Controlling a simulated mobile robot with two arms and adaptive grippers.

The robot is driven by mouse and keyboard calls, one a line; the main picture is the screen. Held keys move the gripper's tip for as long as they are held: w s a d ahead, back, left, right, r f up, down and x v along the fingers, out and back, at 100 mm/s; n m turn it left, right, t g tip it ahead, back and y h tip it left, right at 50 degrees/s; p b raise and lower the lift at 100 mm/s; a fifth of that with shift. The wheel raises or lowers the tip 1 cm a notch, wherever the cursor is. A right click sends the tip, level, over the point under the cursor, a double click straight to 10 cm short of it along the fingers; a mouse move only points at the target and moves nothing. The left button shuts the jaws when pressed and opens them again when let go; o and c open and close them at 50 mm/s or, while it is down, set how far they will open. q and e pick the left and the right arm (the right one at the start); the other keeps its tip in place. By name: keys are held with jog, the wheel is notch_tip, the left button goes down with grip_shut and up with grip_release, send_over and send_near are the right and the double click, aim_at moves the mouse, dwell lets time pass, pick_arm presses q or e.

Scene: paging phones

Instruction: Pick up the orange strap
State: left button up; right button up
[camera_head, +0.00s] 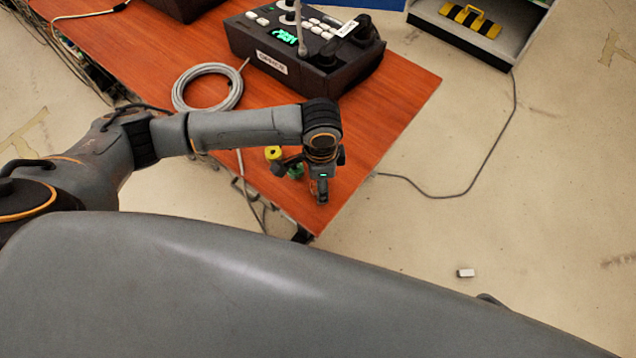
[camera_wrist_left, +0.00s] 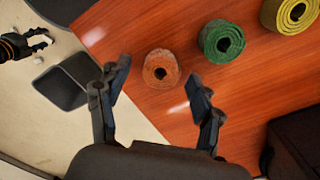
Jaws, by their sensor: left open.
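The orange strap (camera_wrist_left: 161,70) is a small roll with a dark centre hole, lying on the red-brown table near its edge in the left wrist view. My left gripper (camera_wrist_left: 157,76) is open and empty, with its fingers to either side of the strap in that view. No contact shows. In the head view my left gripper (camera_head: 322,190) points down over the table's near corner, and I cannot make out the orange strap there. Part of what looks like my right gripper (camera_wrist_left: 36,44) shows small at the left of the wrist view.
A green roll (camera_wrist_left: 221,41) and a yellow roll (camera_wrist_left: 290,14) lie beside the orange one. A paging console (camera_head: 300,55) and a coiled grey cable (camera_head: 208,68) are farther back on the table (camera_head: 400,100). A small white block (camera_head: 465,272) lies on the floor.

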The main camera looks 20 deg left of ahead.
pick_arm(q)
jog(key=c, duration=0.9)
jog(key=shift+r, duration=0.15)
